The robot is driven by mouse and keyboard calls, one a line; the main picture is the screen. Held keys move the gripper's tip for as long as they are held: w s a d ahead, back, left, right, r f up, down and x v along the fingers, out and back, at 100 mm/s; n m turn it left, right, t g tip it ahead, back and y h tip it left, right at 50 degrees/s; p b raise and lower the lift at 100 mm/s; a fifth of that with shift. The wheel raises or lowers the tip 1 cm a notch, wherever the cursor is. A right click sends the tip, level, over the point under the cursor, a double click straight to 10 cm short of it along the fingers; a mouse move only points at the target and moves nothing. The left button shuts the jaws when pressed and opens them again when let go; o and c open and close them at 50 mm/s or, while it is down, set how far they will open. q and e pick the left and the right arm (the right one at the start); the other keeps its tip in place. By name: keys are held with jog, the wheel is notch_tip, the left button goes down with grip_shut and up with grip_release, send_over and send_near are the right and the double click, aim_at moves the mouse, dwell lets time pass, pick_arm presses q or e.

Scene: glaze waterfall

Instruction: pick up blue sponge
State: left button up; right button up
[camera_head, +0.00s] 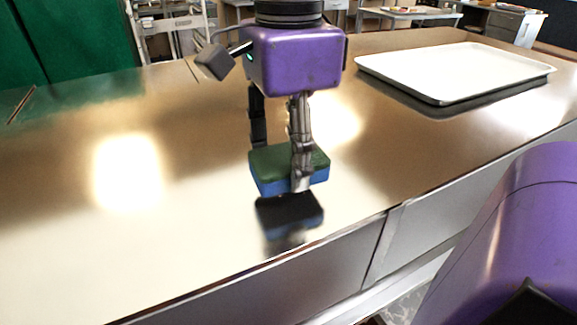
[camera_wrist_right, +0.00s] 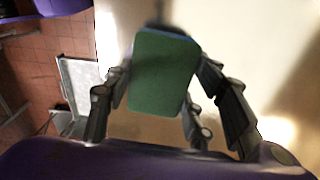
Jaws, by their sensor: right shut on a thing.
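The blue sponge (camera_head: 264,187) has a green top layer and is held just above the shiny counter near its front edge, with its dark reflection below it. In the right wrist view the sponge's green face (camera_wrist_right: 163,75) sits between the fingers of the right gripper (camera_wrist_right: 160,95). My left gripper is in neither view.
The metal counter (camera_head: 190,235) is wide and mostly clear. A white tray (camera_head: 455,68) lies at the back right. Green cloth or panels (camera_head: 75,40) stand at the far left. Desks and a chair are in the background.

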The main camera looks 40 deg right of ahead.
notch_tip(320, 180, up, 25)
jog(key=shift+p, duration=0.4)
jog(key=shift+o, duration=0.8)
jog(key=c, duration=0.5)
jog(key=shift+o, duration=0.2)
